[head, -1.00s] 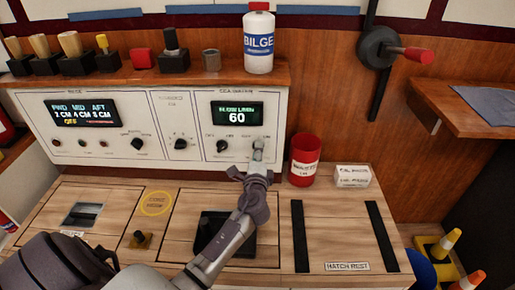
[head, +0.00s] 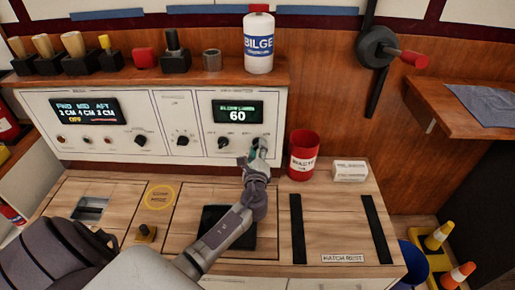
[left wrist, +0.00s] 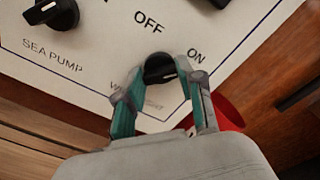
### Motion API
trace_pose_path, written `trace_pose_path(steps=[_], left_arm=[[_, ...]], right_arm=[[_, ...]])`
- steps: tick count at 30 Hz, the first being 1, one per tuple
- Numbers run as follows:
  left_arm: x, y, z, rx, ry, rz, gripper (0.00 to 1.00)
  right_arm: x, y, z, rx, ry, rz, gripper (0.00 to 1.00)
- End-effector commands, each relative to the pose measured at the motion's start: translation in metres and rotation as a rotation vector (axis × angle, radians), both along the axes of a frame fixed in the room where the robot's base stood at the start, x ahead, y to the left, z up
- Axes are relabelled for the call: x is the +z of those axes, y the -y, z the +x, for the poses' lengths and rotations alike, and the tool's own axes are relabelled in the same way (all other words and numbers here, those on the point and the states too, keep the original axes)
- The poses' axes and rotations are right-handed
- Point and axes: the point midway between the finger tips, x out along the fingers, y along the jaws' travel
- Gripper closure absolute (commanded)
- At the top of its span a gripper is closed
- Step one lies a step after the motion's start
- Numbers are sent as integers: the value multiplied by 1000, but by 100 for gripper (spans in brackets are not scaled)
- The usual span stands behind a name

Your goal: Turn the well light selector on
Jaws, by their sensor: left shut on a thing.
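The well light selector (left wrist: 160,67) is a black round knob with a pale pointer mark, low on the white panel (left wrist: 100,60). The words OFF and ON are printed above it and to its upper right. In the head view my left gripper (head: 257,150) reaches up to the panel's lower right and mostly hides the knob. My right gripper is not in view.
The sea pump knob (head: 222,142) sits just left of the selector, under a green display (head: 237,111). A red waste can (head: 303,155) stands close to the right of my gripper. A small white box (head: 350,171) is farther right. A bilge bottle (head: 259,42) stands on the shelf above.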

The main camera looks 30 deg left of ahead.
Motion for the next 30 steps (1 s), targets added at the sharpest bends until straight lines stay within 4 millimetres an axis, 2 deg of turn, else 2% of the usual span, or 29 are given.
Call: trace_pose_path(steps=[11,12,16,26,30], left_arm=[[-2,1,0,-2,-7,6,97],[-2,1,0,-2,-7,6,59],[-2,1,0,-1,-6,6,37],[-1,1,-1,-1,-4,5,37],[-2,9,-13,-3,-6,5,37]], right_arm=[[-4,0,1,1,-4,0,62],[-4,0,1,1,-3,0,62],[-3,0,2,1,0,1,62],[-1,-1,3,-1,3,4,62],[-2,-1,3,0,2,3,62]])
